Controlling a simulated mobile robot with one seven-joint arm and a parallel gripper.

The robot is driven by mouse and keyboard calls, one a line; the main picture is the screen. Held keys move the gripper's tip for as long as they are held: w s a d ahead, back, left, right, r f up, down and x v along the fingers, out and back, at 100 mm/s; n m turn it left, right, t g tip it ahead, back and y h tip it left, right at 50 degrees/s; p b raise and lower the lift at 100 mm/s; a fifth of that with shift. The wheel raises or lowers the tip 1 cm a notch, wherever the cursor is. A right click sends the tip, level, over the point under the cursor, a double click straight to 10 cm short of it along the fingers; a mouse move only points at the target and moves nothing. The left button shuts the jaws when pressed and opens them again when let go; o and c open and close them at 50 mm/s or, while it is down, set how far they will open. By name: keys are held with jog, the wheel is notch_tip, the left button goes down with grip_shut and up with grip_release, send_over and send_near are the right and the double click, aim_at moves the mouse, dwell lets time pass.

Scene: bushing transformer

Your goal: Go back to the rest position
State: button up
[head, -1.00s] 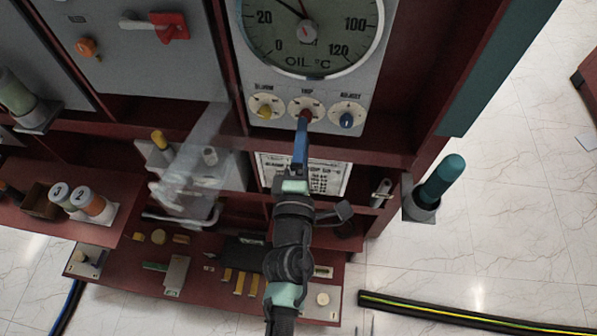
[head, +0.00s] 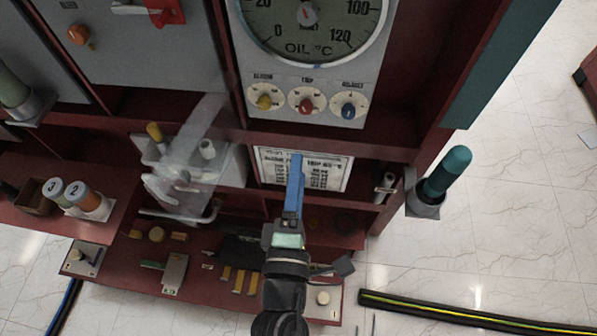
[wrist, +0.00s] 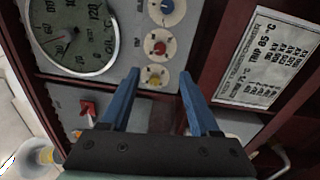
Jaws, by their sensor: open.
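My gripper (head: 294,190) is in the lower middle of the head view, in front of the printed label plate (head: 330,172) below the oil gauge panel. In the wrist view my gripper (wrist: 160,88) has its two blue fingers wide apart with nothing between them. The panel carries a yellow knob (head: 264,102), a red knob (head: 305,105) and a blue knob (head: 348,111) under the oil temperature gauge (head: 310,28). All three also show beyond the fingers in the wrist view, with the red knob (wrist: 158,48) in the middle. The gripper touches none of them.
A white tray (head: 230,170) is left of my gripper. A teal-topped cylinder (head: 447,172) stands in a holder at the right. The low red shelf (head: 130,277) holds several small parts. A black and yellow cable (head: 450,314) lies on the open floor at right.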

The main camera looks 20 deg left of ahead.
jog(key=w+d+r+m+t+h, duration=0.2)
jog(key=w+d+r+m, duration=0.15)
jog(key=r, duration=0.45)
jog(key=w+d+r+m+t+h, duration=0.1)
jog(key=w+d+r+m+t, duration=0.1)
jog(key=r+m, duration=0.45)
jog(key=w+d+r+m+t+h, duration=0.1)
jog(key=w+d+r+m+h, duration=0.15)
jog(key=r, duration=0.75)
jog(key=s+d+r+m+t, duration=0.1)
jog(key=s+r+m, duration=0.1)
jog(key=r, duration=0.6)
jog(key=s+d+r+m+t, duration=0.1)
jog(key=s+r+m+t, duration=0.1)
jog(key=r, duration=0.7)
jog(key=s+d+r+m+t, duration=0.1)
jog(key=s+d+r+m, duration=0.1)
jog(key=r+m, duration=0.4)
notch_tip(320, 180, up, 3)
jog(key=shift+s+f+t, duration=0.15)
jog(key=shift+s+t, duration=0.25)
jog(key=shift+s, duration=0.5)
jog(key=shift+s+r, duration=0.15)
jog(key=shift+r, duration=0.05)
jog(key=shift+c, duration=1)
